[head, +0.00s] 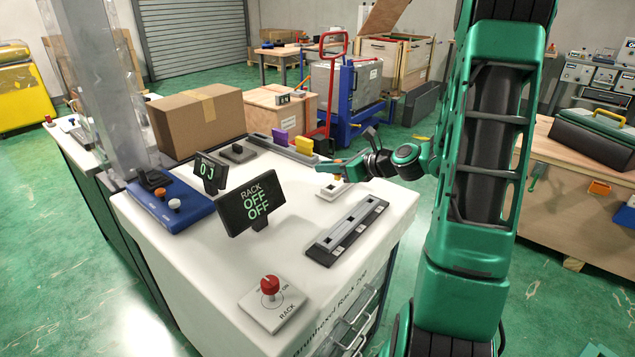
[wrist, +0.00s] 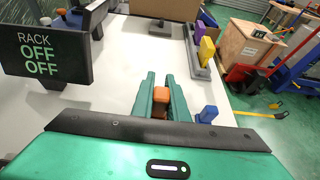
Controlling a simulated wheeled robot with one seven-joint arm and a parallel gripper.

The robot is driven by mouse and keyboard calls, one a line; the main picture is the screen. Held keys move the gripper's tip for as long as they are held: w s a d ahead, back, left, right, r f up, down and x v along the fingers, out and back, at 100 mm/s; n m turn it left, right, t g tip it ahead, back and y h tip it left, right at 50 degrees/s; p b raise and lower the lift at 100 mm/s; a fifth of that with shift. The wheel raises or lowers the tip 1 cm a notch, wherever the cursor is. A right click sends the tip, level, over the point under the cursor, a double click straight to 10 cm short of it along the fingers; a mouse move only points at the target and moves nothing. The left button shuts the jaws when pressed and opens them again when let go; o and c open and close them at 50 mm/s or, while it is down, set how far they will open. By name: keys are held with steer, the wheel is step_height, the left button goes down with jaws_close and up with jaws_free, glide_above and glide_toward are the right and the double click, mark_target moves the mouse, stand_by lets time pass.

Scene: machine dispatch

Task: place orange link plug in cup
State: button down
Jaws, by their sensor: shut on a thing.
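The orange link plug (wrist: 161,95) is a small orange block between the two green fingers of my gripper (wrist: 161,84) in the wrist view. My gripper is shut on it. A small white plate (head: 332,191) lies below the gripper. No cup can be clearly identified in either view.
A purple block (head: 279,136) and a yellow block (head: 304,145) stand in a grey rail behind the gripper. A black slotted rack (head: 346,231), the RACK OFF display (head: 251,206), a red knob (head: 270,285) and a cardboard box (head: 195,120) occupy the worktop (head: 160,232).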

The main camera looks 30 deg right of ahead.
steer(key=w+f, duration=0.2)
steer(key=w, duration=0.1)
steer(key=shift+w+f, duration=0.1)
steer(key=shift+w, duration=0.1)
steer(key=shift+f, duration=1.9)
steer(key=shift+f, duration=0.15)
steer(key=c, duration=1.7)
jaws_free()
steer(key=shift+c, duration=0.2)
steer(key=v, duration=1.2)
